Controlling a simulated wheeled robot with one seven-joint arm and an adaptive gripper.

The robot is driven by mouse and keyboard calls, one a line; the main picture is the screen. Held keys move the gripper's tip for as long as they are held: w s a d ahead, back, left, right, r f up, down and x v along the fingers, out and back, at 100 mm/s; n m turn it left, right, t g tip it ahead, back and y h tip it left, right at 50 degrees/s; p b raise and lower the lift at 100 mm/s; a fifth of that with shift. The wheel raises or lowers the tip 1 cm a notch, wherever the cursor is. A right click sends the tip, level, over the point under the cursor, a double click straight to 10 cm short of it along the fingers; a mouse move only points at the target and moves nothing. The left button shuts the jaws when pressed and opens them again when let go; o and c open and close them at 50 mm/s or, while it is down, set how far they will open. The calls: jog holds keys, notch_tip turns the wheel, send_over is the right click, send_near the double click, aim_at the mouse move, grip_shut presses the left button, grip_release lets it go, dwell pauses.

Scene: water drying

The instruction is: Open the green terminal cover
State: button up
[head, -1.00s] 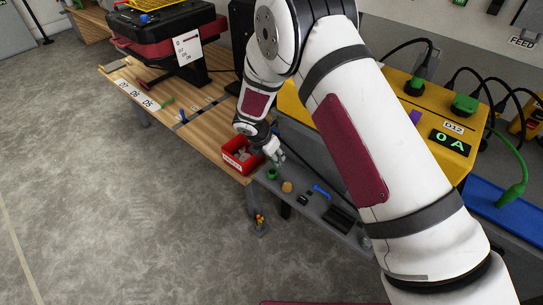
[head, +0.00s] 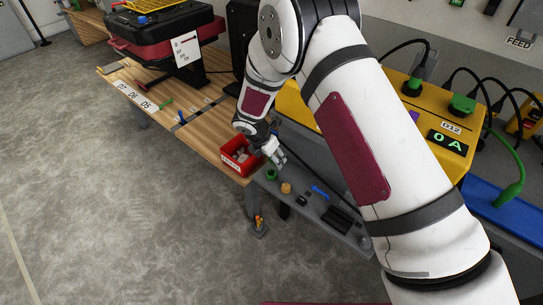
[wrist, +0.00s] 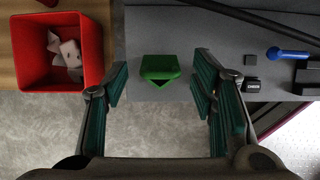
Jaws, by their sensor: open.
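A small green cover (wrist: 160,67) lies on the grey shelf at its near edge in the wrist view, with a pointed lower part jutting over the edge. It also shows as a small green piece in the head view (head: 271,175). My gripper (wrist: 160,84) is open and empty, its teal-padded fingers to the left and right of the cover with a gap on each side. In the head view my gripper (head: 279,159) hangs just above and right of the green cover. I cannot tell whether the cover is hinged or loose.
A red bin (head: 240,157) with pale scraps stands left of the cover on the wooden bench (head: 205,128). On the grey shelf (head: 325,208) to the right lie an orange-tan piece (head: 286,188), a blue tool (head: 320,192) and dark items. Grey floor is free in front.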

jog(key=v, duration=1.2)
jog(key=shift+o, duration=0.2)
jog(key=shift+f, duration=0.15)
